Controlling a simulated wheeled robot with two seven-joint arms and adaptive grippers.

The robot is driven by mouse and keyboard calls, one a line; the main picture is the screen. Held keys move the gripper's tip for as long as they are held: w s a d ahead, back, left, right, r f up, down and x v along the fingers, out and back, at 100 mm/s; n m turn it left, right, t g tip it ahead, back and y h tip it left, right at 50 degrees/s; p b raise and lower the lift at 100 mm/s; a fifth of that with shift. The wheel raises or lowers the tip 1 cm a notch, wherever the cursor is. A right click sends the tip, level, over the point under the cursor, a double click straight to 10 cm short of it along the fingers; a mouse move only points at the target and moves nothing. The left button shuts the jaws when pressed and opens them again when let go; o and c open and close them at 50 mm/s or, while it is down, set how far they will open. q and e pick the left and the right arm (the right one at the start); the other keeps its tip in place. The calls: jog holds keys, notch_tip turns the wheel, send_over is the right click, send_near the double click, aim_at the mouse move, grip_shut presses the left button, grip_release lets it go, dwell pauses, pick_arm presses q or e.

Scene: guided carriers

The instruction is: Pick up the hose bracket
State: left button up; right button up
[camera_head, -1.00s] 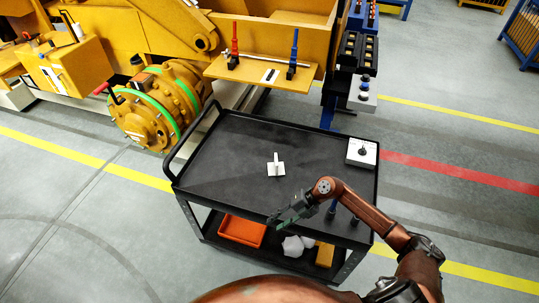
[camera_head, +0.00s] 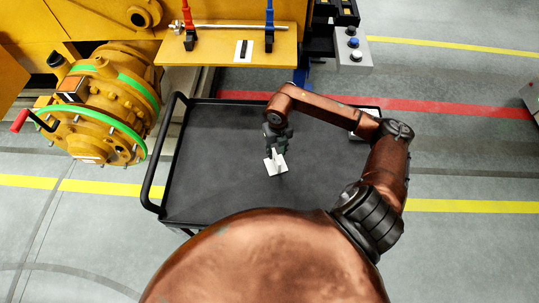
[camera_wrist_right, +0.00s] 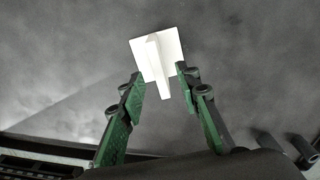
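The hose bracket (camera_head: 275,164) is a small white piece with a flat square base and an upright rib. It lies on the black top of the cart (camera_head: 215,180). My right gripper (camera_head: 276,150) is right above it in the head view and hides part of it. In the right wrist view the bracket (camera_wrist_right: 156,62) shows just beyond the green-padded fingertips (camera_wrist_right: 158,82). The fingers are apart, with the rib's near end between their tips and a gap on each side. My left gripper is not in view.
A yellow shelf (camera_head: 225,52) with red and blue tools stands behind the cart. A yellow drum-shaped machine part (camera_head: 95,120) with green rings is at the left. My right arm partly covers a white box (camera_head: 361,137) at the cart's back right. The cart top around the bracket is clear.

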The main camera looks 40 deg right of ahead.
aim_at(276, 161)
jog(key=shift+s+f, duration=0.15)
jog(key=shift+f, duration=0.45)
jog(key=shift+f+p, duration=0.5)
jog(key=shift+f, duration=3.05)
jog(key=shift+c, duration=0.5)
grip_shut()
jog(key=shift+w+r, duration=0.15)
jog(key=shift+w, duration=0.1)
